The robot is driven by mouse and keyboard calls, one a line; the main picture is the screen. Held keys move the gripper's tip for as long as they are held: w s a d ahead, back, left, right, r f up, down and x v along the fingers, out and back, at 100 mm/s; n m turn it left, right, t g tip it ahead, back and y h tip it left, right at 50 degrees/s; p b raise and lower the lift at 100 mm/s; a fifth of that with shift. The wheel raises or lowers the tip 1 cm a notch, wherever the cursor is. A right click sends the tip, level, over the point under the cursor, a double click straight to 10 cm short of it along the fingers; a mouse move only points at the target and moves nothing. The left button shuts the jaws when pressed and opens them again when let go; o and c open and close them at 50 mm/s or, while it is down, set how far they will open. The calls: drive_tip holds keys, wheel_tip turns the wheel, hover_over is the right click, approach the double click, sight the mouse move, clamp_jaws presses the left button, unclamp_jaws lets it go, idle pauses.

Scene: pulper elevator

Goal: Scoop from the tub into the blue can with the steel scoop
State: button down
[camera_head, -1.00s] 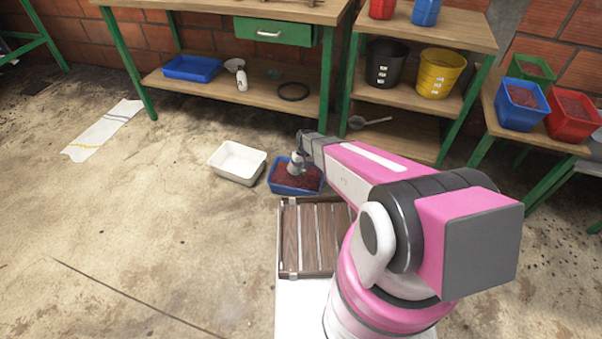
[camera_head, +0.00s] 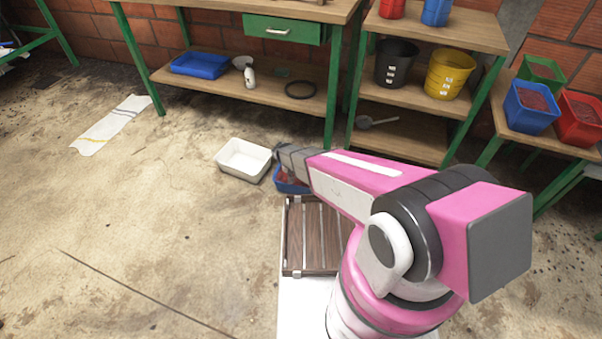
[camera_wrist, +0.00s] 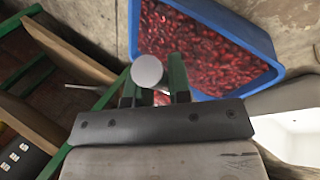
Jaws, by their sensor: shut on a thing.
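A blue tub (camera_wrist: 210,45) of dark red cherries fills the upper part of the wrist view. In the head view only a strip of the blue tub (camera_head: 289,187) shows on the floor behind my arm. My gripper (camera_wrist: 153,88) has its green fingers shut on a grey piece with a round end (camera_wrist: 146,70), which appears to be the steel scoop. The scoop's bowl and any load in it are hidden. My gripper is over the tub's near side; its height is hard to tell. A blue can (camera_head: 436,12) stands on the top shelf at right.
A white basin (camera_head: 243,160) sits left of the tub. A slatted wooden crate (camera_head: 318,235) is in front. A black bucket (camera_head: 396,63), a yellow bucket (camera_head: 449,74) and a ladle-like utensil (camera_head: 375,121) are on the shelves. Open floor lies left.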

drive_tip(key=shift+r, duration=0.1)
drive_tip(key=shift+r, duration=2.55)
